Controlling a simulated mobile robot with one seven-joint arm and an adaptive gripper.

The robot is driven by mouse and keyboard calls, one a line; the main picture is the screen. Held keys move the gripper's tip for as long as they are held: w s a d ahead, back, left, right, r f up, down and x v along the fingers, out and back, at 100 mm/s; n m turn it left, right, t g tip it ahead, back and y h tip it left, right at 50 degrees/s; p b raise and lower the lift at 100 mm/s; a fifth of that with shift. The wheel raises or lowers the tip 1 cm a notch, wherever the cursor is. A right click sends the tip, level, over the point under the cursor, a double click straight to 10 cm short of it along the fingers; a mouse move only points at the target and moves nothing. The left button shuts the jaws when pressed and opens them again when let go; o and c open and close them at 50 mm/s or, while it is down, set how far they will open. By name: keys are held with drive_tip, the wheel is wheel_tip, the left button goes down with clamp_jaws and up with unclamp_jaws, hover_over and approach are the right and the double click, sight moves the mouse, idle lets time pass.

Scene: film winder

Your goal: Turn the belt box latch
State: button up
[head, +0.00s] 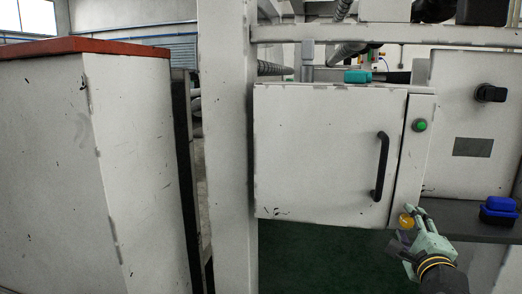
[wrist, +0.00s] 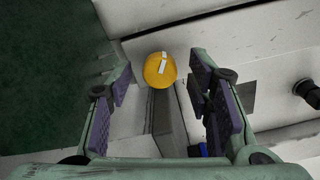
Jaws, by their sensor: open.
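The white belt box (head: 320,150) has a black handle (head: 380,166) and a right-hand strip with a green button (head: 420,125). A round yellow knob, which looks like the latch (head: 406,221), sits low on that strip. In the wrist view the yellow knob (wrist: 158,72) carries a pale raised bar, slightly tilted. My gripper (head: 409,228) is at the lower right of the box, close to the knob. In the wrist view my open gripper (wrist: 162,85) has its purple-padded fingers on either side of the knob, with gaps on both sides. I cannot tell the exact depth gap.
A grey panel with a black rotary knob (head: 490,93) stands to the right. A blue item (head: 499,209) rests on the dark shelf (head: 465,222) beside my gripper. A teal object (head: 357,76) is on top of the box. A white cabinet with a red top (head: 85,46) is at left.

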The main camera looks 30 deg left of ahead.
drive_tip(key=m, duration=0.4)
drive_tip(key=shift+f+m+b, duration=0.1)
drive_tip(key=shift+m+b, duration=0.2)
drive_tip(key=shift+b, duration=0.05)
drive_tip(key=b+v, duration=0.2)
drive_tip(key=v, duration=0.9)
drive_tip(key=s+a+r+n+t+y+p, duration=0.1)
drive_tip(key=a+r+n+y, duration=0.2)
drive_tip(key=a+r+n, duration=0.3)
drive_tip(key=s+a+r+n+t+y, duration=0.15)
drive_tip(key=a+r+n, duration=0.3)
drive_tip(key=a, duration=0.45)
drive_tip(key=s+a+r+n+g+y, duration=0.1)
drive_tip(key=s+a+r+n+y, duration=0.8)
drive_tip(key=s+a+r+n, duration=0.1)
drive_tip(key=shift+s+a+n+y+p, duration=0.4)
drive_tip(key=shift+a+n, duration=0.55)
drive_tip(key=shift+a, duration=0.65)
drive_tip(key=shift+r, duration=0.15)
